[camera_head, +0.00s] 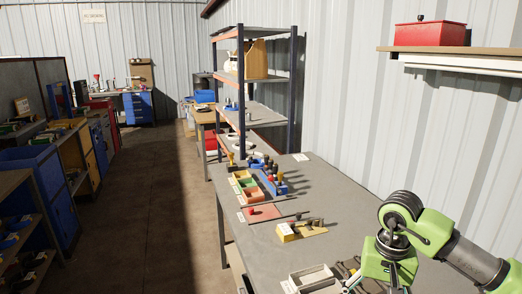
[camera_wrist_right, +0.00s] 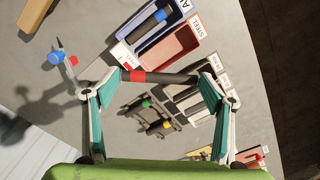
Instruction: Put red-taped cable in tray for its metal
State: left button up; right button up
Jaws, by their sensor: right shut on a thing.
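The red-taped cable (camera_wrist_right: 170,78) is dark with a red band near its left end. In the right wrist view my right gripper (camera_wrist_right: 160,77) is shut on it, with a finger at each end. The cable appears above the table near the trays. A blue tray (camera_wrist_right: 139,47) holds a dark cable with a blue band. Beside it, a reddish tray (camera_wrist_right: 181,43) labelled STEEL looks empty. Grey trays (camera_wrist_right: 196,100) lie partly behind the cable; their labels are unreadable. My right gripper shows only partly at the bottom of the head view (camera_head: 387,283). My left gripper is out of view.
A dark rack holds cables with green (camera_wrist_right: 146,103) and yellow bands below the held cable. A blue-ended tool (camera_wrist_right: 55,57) stands at left. In the head view, a yellow block (camera_head: 290,234) and a red mat (camera_head: 262,213) lie on the grey bench (camera_head: 345,215).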

notch_tip(320, 180, down, 5)
jog(key=shift+f+b, duration=0.1)
jog(key=shift+b, duration=0.85)
jog(key=o, duration=1.2)
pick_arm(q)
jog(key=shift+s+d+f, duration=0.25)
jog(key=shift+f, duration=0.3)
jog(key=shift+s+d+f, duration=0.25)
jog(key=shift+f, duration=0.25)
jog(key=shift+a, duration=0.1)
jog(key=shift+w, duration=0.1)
pick_arm(e)
notch_tip(320, 180, up, 12)
jog(key=shift+r, duration=0.1)
